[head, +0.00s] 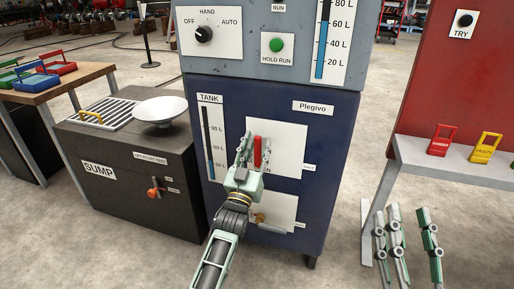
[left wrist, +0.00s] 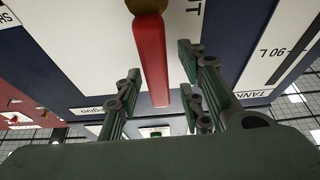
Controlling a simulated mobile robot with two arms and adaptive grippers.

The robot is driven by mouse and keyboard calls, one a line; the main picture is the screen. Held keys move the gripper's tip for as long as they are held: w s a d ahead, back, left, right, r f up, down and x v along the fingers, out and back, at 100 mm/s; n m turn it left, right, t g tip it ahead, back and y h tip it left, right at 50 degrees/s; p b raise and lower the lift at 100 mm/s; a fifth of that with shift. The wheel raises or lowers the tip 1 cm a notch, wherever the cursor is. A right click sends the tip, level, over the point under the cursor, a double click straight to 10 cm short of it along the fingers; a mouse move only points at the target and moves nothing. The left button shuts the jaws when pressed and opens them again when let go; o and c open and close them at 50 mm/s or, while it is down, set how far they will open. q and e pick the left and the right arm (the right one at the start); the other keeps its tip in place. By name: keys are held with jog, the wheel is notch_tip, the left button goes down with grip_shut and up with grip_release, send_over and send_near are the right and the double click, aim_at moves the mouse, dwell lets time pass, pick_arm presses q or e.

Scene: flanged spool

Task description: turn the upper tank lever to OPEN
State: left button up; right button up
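The upper tank lever (head: 257,152) has a red handle and stands upright on a white plate (head: 290,140) on the blue cabinet front. In the left wrist view the red handle (left wrist: 151,65) runs from a brass pivot at the top edge. My left gripper (head: 255,148) is at the lever. Its fingers (left wrist: 158,90) stand open on either side of the handle, with visible gaps. A label partly hidden by the gripper shows an "N"; a SHUT label (head: 309,167) is at the plate's right. My right gripper (head: 408,222) is open and empty at the lower right.
A lower white plate (head: 284,207) with a brass-coloured lever (head: 258,217) is partly behind my left arm. A grey shelf (head: 460,163) with red and yellow tags is at right.

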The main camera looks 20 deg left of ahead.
pick_arm(q)
jog(key=v, duration=1.2)
